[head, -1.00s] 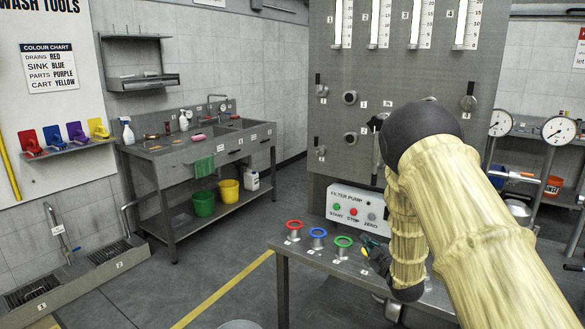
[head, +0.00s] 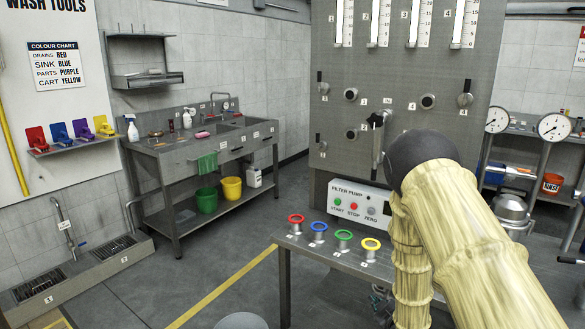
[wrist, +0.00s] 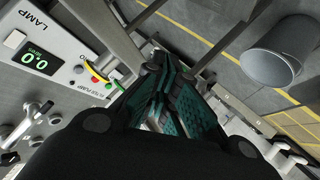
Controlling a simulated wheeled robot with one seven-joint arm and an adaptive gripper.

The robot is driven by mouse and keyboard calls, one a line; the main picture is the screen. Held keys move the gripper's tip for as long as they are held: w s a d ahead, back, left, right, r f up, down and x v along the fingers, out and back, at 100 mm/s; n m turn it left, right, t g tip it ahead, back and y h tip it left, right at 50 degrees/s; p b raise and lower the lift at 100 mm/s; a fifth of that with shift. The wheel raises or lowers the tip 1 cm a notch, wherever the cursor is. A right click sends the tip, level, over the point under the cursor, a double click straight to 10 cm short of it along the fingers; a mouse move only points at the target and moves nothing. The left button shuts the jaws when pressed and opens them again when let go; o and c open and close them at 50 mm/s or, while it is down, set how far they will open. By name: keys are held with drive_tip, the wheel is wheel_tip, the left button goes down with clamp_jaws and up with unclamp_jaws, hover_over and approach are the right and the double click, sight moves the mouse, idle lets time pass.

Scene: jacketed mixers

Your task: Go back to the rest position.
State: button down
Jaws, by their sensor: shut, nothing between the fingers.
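My gripper (wrist: 166,76) is shut and empty in the wrist view, with its dark fingers and teal pads close together. In the head view only a small part of my gripper (head: 380,298) shows, low beside my forearm and near the front edge of the steel bench (head: 328,257). My sleeved arm bends down in front of the bench's right part and hides it. The gripper holds nothing.
Red (head: 296,219), blue (head: 318,227), green (head: 343,236) and yellow (head: 371,244) rings stand on the bench. The filter pump box (head: 358,198) is behind them. A grey bucket (wrist: 283,55) stands on the floor.

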drive_tip(key=s+f+m+g, duration=0.2)
drive_tip(key=s+f, duration=0.3)
drive_tip(key=s, duration=0.3)
drive_tip(key=s+f+m+g+h, duration=0.1)
drive_tip(key=s+f+g, duration=0.2)
drive_tip(key=s+f, duration=0.45)
drive_tip(key=s+f+m+g, duration=0.2)
drive_tip(key=s+f, duration=0.2)
drive_tip(key=s, duration=0.6)
drive_tip(key=s+a+f+m+g, duration=0.1)
drive_tip(key=s+a+g, duration=0.1)
drive_tip(key=s, duration=1)
drive_tip(key=s+a+f+m+g, duration=0.1)
drive_tip(key=s+g, duration=0.3)
drive_tip(key=s, duration=0.9)
drive_tip(key=shift+s+a+m, duration=0.2)
drive_tip(key=shift+a+m, duration=0.3)
drive_tip(key=shift+m, duration=0.3)
drive_tip(key=shift+s+d+f, duration=0.1)
